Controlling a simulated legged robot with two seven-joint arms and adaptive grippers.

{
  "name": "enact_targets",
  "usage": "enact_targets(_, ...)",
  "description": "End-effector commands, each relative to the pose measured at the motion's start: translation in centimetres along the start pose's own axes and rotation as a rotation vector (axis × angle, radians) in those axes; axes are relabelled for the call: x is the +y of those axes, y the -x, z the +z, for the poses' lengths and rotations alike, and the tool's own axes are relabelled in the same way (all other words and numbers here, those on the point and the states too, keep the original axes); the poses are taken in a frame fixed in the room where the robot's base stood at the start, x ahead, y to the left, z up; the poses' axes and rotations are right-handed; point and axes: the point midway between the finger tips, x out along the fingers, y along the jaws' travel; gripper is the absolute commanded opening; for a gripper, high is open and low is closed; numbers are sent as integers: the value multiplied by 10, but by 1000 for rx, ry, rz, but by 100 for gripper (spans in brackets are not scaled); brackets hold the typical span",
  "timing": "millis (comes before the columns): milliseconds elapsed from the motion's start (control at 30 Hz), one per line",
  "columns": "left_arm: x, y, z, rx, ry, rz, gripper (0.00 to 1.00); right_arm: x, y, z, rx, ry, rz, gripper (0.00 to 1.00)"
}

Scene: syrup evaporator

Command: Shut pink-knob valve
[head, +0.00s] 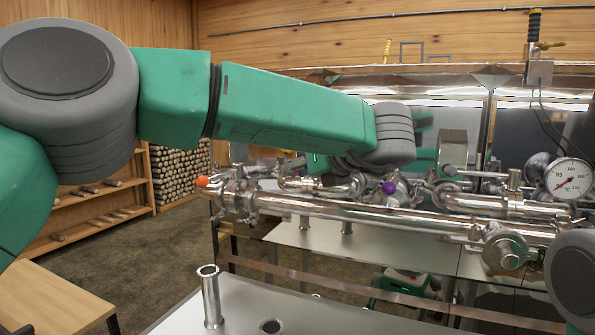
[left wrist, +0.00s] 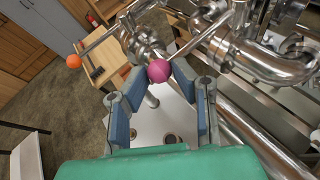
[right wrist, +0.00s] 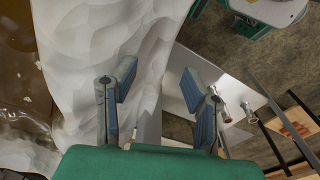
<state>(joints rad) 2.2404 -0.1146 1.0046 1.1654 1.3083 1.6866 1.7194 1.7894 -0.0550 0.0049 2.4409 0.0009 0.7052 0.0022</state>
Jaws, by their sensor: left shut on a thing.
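The pink knob (left wrist: 158,71) is a round magenta ball on the end of a metal lever (left wrist: 197,42), seen in the left wrist view. The lever runs from the knob to the upper right, toward the pipework. My left gripper (left wrist: 159,75) is shut on the knob, one blue-padded finger on each side. In the head view my left arm reaches across to the pipes, and its wrist and hand hide the pink knob. My right gripper (right wrist: 158,84) is open with nothing between its fingers, in the right wrist view.
An orange knob (head: 202,182) is at the pipe's left end; a purple knob (head: 389,188) is to the right. A dial gauge (head: 568,179) stands at the right. A steel tube (head: 210,297) stands upright on the near table. A pale, foamy-looking surface (right wrist: 95,65) lies beyond my right gripper.

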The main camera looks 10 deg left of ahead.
Motion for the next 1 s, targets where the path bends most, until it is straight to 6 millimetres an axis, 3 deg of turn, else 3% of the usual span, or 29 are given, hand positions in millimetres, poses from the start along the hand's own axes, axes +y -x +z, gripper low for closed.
enact_targets(100,-3,1,-3,1,-6,-9,0,0,0,0,0,0,0,40)
enact_targets(133,-3,1,-3,1,-6,-9,26,0,0,0,0,0,0,40)
enact_targets(200,-3,2,-3,1,-5,-8,42,0,0,0,0,0,0,40)
enact_targets(633,-1,13,0,-3,-1,-8,42,0,1,2,3,-1,1,40)
enact_targets(1000,-5,88,-2,-3,-4,-9,42,0,1,2,3,-1,0,40)
